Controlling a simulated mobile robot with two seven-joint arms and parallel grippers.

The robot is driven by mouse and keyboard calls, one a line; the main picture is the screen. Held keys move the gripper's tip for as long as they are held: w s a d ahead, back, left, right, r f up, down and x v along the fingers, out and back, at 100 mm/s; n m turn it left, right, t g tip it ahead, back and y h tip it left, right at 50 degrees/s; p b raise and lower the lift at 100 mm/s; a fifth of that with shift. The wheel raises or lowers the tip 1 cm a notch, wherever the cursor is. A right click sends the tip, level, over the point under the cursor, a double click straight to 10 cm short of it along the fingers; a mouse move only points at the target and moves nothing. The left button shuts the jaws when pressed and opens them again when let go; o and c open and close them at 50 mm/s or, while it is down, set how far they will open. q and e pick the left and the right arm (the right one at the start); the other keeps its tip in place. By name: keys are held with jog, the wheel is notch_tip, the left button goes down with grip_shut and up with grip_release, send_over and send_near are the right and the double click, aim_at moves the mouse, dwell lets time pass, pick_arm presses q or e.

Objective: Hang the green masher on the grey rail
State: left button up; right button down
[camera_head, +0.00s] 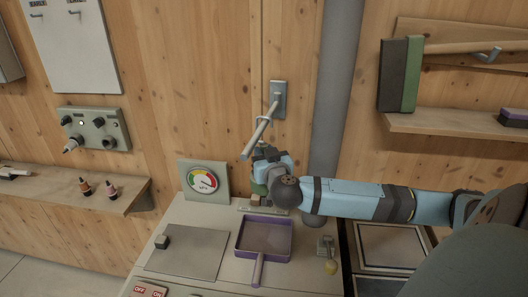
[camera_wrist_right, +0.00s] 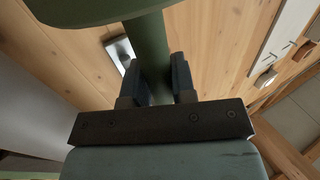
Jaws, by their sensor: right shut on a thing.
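My right gripper (camera_head: 267,154) is just below the rail's outer part in the head view. In the right wrist view, my right gripper (camera_wrist_right: 154,75) is shut on the green shaft of the masher (camera_wrist_right: 151,42). The masher's broad green part crosses the top of that view. The masher is mostly hidden by my gripper in the head view. A grey plate on the wall (camera_wrist_right: 119,51) shows just left of the shaft. My left gripper is out of view.
Below my right arm is a worktop (camera_head: 183,215) with a round gauge (camera_head: 204,181) and a purple scoop tray (camera_head: 266,235). A grey pipe (camera_head: 337,85) runs up the wall right of the rail.

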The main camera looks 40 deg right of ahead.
jog(key=c, duration=0.9)
grip_release()
jog(key=shift+o, duration=0.2)
jog(key=b+v, duration=0.1)
jog(key=v, duration=1.3)
